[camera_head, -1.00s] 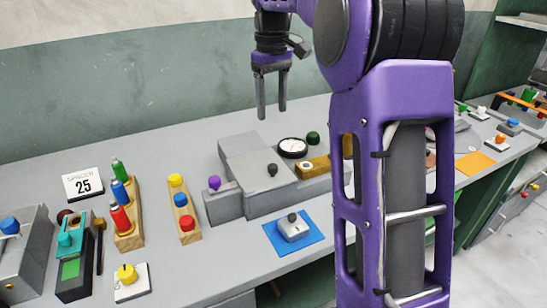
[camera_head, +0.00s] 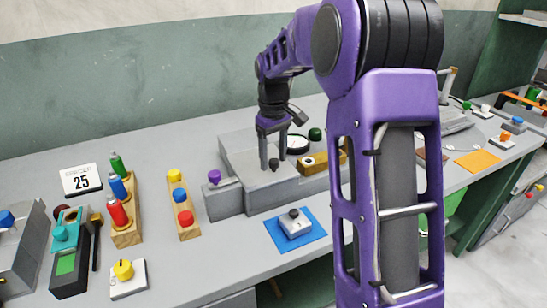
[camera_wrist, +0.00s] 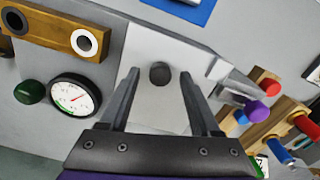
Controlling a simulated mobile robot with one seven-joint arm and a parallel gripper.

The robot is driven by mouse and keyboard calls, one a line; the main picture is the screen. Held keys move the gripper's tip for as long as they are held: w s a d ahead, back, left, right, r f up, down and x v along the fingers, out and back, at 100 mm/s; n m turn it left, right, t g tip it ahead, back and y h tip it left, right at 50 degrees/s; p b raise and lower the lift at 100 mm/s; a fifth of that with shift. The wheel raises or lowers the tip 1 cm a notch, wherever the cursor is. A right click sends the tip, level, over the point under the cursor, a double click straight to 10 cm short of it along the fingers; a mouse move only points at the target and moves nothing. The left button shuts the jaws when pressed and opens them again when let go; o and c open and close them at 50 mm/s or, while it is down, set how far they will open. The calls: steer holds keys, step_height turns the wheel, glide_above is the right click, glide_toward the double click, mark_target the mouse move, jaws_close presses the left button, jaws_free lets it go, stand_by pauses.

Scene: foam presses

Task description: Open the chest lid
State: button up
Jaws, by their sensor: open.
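The chest (camera_head: 232,152) is a grey box on the bench, with a flat grey lid (camera_head: 252,185) that lies level. A small dark round knob (camera_head: 274,163) stands on the lid; it also shows in the wrist view (camera_wrist: 160,73). My gripper (camera_head: 269,168) is open and points down over the lid. In the wrist view the knob shows in the gap between the two fingers (camera_wrist: 158,85), near their tips. I cannot tell whether the fingertips reach down around it.
A blue mat (camera_head: 277,234) with a grey switch lies in front.

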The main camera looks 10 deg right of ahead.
jaws_close()
stand_by(0.3)
stand_by(1.1)
